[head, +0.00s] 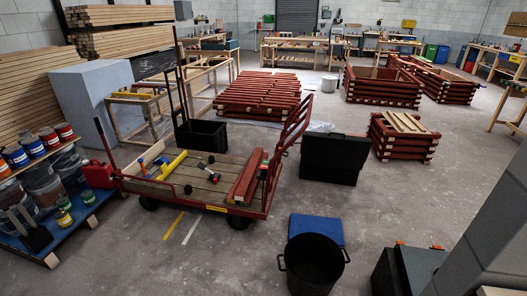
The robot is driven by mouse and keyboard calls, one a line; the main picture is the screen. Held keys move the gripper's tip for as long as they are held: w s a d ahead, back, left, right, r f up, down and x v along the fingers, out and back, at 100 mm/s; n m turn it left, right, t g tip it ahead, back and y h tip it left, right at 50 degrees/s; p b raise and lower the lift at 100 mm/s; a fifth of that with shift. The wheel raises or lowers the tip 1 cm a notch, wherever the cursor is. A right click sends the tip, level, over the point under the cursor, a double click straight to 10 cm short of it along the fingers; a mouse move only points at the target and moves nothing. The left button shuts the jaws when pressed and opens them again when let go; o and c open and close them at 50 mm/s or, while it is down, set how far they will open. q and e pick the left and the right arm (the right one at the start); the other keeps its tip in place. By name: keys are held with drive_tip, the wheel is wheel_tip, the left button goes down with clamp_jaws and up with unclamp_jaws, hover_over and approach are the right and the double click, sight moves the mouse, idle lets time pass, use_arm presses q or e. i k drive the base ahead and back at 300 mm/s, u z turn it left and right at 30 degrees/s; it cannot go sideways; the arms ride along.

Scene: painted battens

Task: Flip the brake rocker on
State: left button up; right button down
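A flat red cart with a plank deck (200,174) stands left of centre, with an upright handle at each end. Its dark wheels (238,222) show under the front edge. I cannot make out a brake rocker on it; at this distance any such part is too small to tell, and its on or off state does not show. Neither of my grippers is in view.
A black tub (313,265) and a blue lid (316,229) lie in front of the cart. A black case (334,158) stands right of it. Paint shelves (40,170) are at left, a grey block (490,225) at right.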

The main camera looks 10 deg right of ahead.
sight(265, 166)
drive_tip(key=i, duration=0.75)
drive_tip(key=u, duration=0.4)
drive_tip(key=i, duration=1.05)
drive_tip(key=z, duration=0.25)
